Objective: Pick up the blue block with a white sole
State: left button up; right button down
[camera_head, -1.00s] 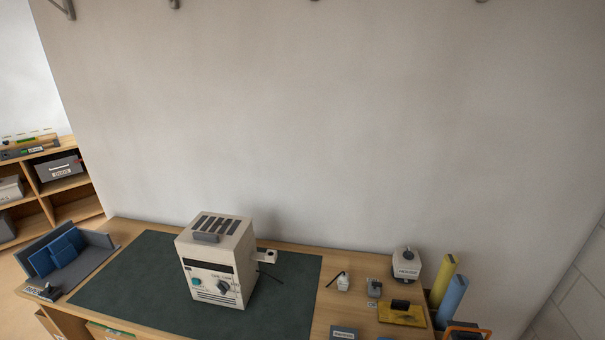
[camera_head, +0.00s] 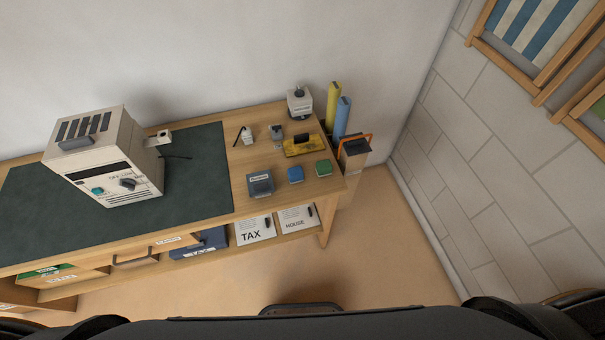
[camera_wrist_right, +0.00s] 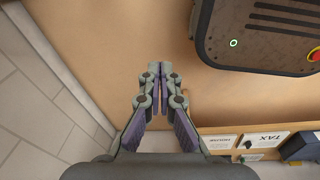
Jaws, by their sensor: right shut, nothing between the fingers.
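A small blue block (camera_head: 295,174) sits near the front right edge of the desk in the head view. Its underside is too small to make out, so I cannot tell if it has a white sole. A green block (camera_head: 323,168) stands just right of it, and a grey-blue box (camera_head: 260,182) is to its left. My right gripper (camera_wrist_right: 159,70) shows in the right wrist view, its fingers together and empty, above the floor and away from the desk. The blue block is not in that view. My left gripper is not in view.
The desk (camera_head: 241,203) carries a toaster-like device (camera_head: 111,160) on a dark mat, a yellow stamp tray (camera_head: 304,146) and a white-topped pot (camera_head: 299,102). Yellow and blue rolls (camera_head: 342,118) stand at its right end. Shelf papers (camera_head: 254,230) lie below. Floor ahead is clear.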

aim_at(295, 175)
jog(key=u, duration=0.95)
jog(key=z, duration=0.95)
jog(key=k+l+u, duration=0.25)
jog(key=u, duration=0.25)
jog(key=k+l+u, duration=0.1)
jog(key=k+u, duration=0.25)
jog(key=u, duration=0.15)
